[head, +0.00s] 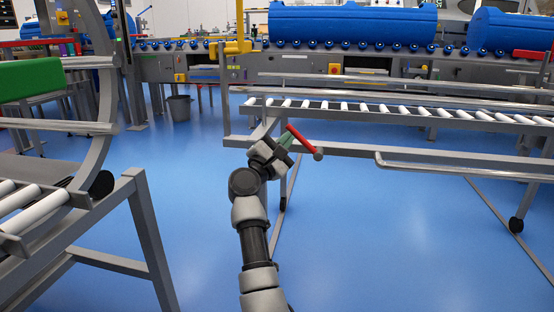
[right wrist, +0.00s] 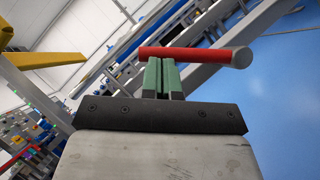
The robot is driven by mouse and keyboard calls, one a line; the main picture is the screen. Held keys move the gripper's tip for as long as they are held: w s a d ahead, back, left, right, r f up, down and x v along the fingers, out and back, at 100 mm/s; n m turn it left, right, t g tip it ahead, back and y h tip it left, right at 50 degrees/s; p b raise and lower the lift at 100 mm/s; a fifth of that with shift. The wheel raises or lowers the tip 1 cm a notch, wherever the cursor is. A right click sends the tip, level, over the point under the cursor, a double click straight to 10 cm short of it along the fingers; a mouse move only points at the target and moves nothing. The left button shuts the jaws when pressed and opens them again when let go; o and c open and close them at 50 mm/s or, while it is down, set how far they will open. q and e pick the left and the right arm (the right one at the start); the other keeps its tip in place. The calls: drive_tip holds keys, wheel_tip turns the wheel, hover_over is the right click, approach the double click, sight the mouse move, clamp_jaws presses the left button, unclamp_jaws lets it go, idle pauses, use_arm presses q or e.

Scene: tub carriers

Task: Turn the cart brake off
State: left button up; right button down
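The brake handle is a red bar (head: 304,141) with a grey round end, at the near left end of the roller cart (head: 361,150). In the right wrist view the red bar (right wrist: 190,54) lies crosswise at the fingertips. My right gripper (head: 285,140) has green fingers and reaches up to the bar from the left. In the wrist view its fingers (right wrist: 162,62) are side by side, almost together, and the bar crosses both rather than sitting between them. Whether they touch it, I cannot tell. My left gripper is out of view.
Another roller frame (head: 140,225) with a green block (head: 30,80) stands close on the left. A conveyor line (head: 300,66) carrying blue tubs (head: 350,22) runs along the back. A grey bin (head: 179,108) stands behind. The blue floor between the frames is clear.

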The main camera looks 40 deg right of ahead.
drive_tip(key=r+m+g, duration=0.1)
drive_tip(key=m, duration=0.1)
drive_tip(key=s+d+r+m+g+y, duration=0.1)
drive_tip(key=r+m+g+b, duration=0.1)
drive_tip(key=m, duration=0.1)
drive_tip(key=shift+s+d+m+y, duration=0.3)
drive_tip(key=shift+s+d+y, duration=0.05)
drive_tip(key=shift+s+y, duration=0.05)
drive_tip(key=shift+s+d+r+m+g+y, duration=0.1)
drive_tip(key=shift+s+d+r+m+y, duration=0.25)
drive_tip(key=shift+m, duration=0.35)
drive_tip(key=shift+s+d+r+m+g+y, duration=0.15)
drive_tip(key=shift+s+d+m+y, duration=0.25)
drive_tip(key=shift+m, duration=0.3)
drive_tip(key=shift+s+d+r+m+g+y, duration=0.1)
drive_tip(key=shift+s+d+r+m+y, duration=0.15)
drive_tip(key=shift+s+m+y, duration=0.35)
drive_tip(key=shift+w, duration=0.15)
drive_tip(key=p, duration=0.3)
approach(295, 130)
drive_tip(key=s+d, duration=0.1)
drive_tip(key=s+d+r, duration=0.1)
drive_tip(key=s+d, duration=0.1)
drive_tip(key=shift+s+d+r, duration=0.15)
drive_tip(key=shift+d+r, duration=0.05)
drive_tip(key=shift+r, duration=0.2)
